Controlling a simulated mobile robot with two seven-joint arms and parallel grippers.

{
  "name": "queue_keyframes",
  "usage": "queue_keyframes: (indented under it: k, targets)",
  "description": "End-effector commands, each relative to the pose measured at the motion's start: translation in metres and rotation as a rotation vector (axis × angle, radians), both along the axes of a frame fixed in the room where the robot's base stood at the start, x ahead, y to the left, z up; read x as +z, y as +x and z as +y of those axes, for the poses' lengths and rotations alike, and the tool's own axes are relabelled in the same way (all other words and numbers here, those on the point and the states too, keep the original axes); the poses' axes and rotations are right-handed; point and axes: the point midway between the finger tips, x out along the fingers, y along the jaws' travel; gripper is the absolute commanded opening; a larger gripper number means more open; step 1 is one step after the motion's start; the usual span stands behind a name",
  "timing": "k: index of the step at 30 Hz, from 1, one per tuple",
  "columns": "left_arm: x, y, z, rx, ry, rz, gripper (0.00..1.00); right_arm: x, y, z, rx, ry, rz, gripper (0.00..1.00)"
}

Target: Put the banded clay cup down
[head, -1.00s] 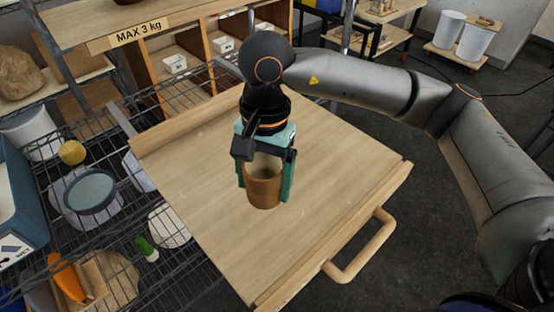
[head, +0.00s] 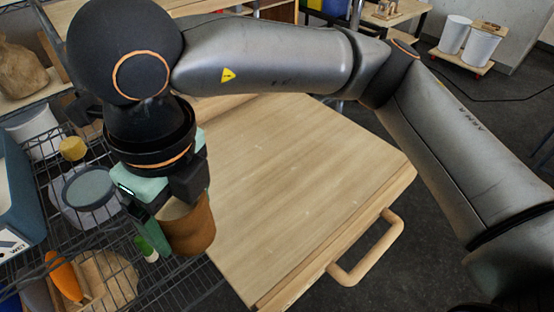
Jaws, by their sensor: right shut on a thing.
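The banded clay cup (head: 192,228) is brown with a paler upper band. It is upright in my right gripper (head: 175,212), which is shut on it. The gripper is partly hidden by its own wrist. In the picture the cup overlaps the left edge of the wooden tabletop (head: 300,170) and the wire rack (head: 185,285) beside it. It looks held up in the air, and its height above them is hard to tell. My left gripper is not in view.
The wooden top is bare, with a wooden handle (head: 368,250) at its front right.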

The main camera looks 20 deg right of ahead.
Motion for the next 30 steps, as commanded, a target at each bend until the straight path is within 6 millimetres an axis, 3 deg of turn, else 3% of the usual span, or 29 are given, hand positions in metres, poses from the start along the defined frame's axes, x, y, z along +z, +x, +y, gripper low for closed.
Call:
queue_keyframes:
  k: [5, 18, 24, 30]
  targets:
    - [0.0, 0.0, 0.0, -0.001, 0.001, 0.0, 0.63, 0.0, -0.002, -0.001, -0.075, 0.001, 0.001, 0.1]
    - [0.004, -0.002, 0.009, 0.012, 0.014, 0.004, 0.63, -0.047, 0.04, -0.085, -0.085, -0.001, 0.007, 0.1]
    - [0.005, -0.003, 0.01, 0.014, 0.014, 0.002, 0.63, -0.079, 0.052, -0.107, -0.08, 0.0, 0.004, 0.1]
    - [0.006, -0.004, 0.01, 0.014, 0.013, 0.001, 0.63, -0.092, 0.058, -0.116, -0.079, 0.0, 0.002, 0.1]
